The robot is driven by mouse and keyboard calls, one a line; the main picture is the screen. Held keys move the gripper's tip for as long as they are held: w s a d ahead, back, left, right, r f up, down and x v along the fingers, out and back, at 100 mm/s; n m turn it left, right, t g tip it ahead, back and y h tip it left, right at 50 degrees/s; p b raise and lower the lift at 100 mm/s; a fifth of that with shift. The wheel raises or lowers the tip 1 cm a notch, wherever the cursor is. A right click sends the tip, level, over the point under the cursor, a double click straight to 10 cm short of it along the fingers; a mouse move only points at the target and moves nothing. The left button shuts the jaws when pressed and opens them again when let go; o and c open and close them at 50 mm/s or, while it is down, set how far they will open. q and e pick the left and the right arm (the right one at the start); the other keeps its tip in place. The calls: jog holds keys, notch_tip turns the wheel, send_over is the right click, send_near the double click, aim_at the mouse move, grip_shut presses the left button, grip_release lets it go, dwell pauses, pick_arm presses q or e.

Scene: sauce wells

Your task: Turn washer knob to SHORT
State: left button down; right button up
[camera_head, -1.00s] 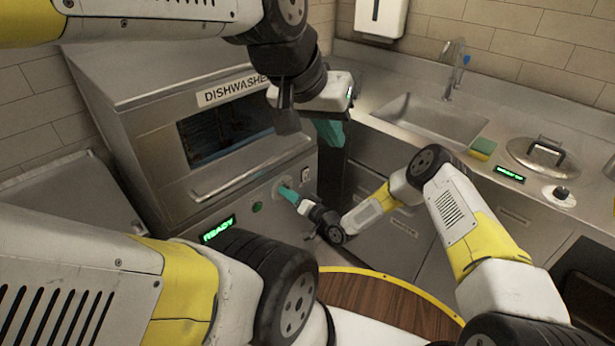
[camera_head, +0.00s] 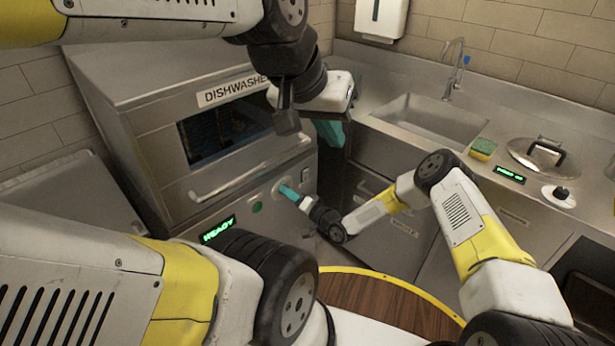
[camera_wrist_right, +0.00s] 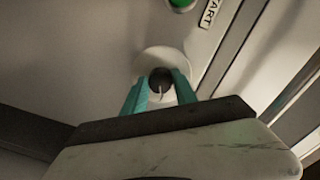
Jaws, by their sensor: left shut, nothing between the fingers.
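The round washer knob, with a dark centre and a white line on a pale round base, shows in the right wrist view (camera_wrist_right: 160,82). The white line points down in that picture. My right gripper (camera_head: 289,193) is at the dishwasher's front panel. Its teal fingers stand on either side of the knob in the right wrist view (camera_wrist_right: 161,90); I cannot tell if both press on it. No SHORT mark is legible. The dishwasher (camera_head: 150,120) has a green READY display (camera_head: 219,230). My left gripper (camera_head: 331,132) is shut and empty, pointing down right of the dishwasher.
A door handle (camera_head: 245,178) runs above. To the right are a sink (camera_head: 432,118), a sponge (camera_head: 483,148) and a lid (camera_head: 537,152) on the counter.

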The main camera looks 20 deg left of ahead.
jog(key=o, duration=0.4)
jog(key=v, duration=0.7)
jog(key=shift+s+d, duration=0.15)
jog(key=shift+d, duration=0.25)
